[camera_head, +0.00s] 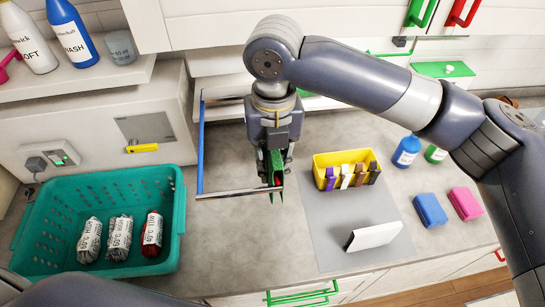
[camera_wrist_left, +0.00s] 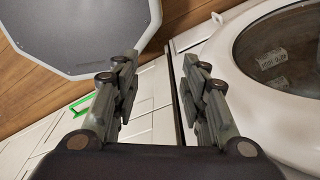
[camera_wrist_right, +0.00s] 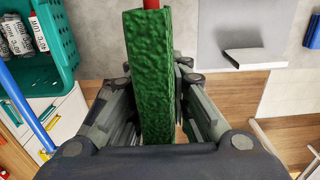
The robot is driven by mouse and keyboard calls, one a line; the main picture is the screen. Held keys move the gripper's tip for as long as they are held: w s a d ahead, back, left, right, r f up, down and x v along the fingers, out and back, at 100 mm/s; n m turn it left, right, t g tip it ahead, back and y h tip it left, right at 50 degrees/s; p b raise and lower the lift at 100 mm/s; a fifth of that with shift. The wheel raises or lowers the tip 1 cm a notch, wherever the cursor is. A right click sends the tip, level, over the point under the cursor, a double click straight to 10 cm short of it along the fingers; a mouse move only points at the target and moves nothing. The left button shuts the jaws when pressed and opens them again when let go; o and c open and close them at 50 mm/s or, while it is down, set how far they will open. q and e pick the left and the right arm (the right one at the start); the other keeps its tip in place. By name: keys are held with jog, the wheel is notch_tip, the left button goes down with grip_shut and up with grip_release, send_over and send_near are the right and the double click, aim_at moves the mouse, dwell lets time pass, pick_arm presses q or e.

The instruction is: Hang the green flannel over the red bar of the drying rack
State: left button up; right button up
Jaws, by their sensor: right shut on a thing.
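My right gripper (camera_head: 277,160) is shut on the green flannel (camera_head: 275,163) above the worktop. The flannel's two lower ends hang a little apart, and a bit of red bar (camera_head: 278,181) shows between them. In the right wrist view the flannel (camera_wrist_right: 150,80) fills the space between the fingers, and the red bar (camera_wrist_right: 151,4) shows in line with its far end. The flannel seems to lie over this bar; contact is hidden. The drying rack also has a blue bar (camera_head: 200,150) and a silver front rail (camera_head: 240,193). My left gripper (camera_wrist_left: 160,65) is open and empty.
A teal basket (camera_head: 178,215) with several rolled bundles stands at left. A yellow tub (camera_head: 345,158) with clips, a white block (camera_head: 373,237), blue (camera_head: 430,210) and pink (camera_head: 466,203) blocks lie right. A round appliance door (camera_wrist_left: 285,60) is beside my left gripper.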

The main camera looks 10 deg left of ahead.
jog(key=shift+f+b, duration=0.4)
jog(key=shift+f, duration=1.2)
jog(key=o, duration=0.9)
jog(key=shift+c, duration=0.2)
jog(key=shift+r, duration=0.1)
notch_tip(320, 180, up, 12)
jog(key=shift+f, duration=0.1)
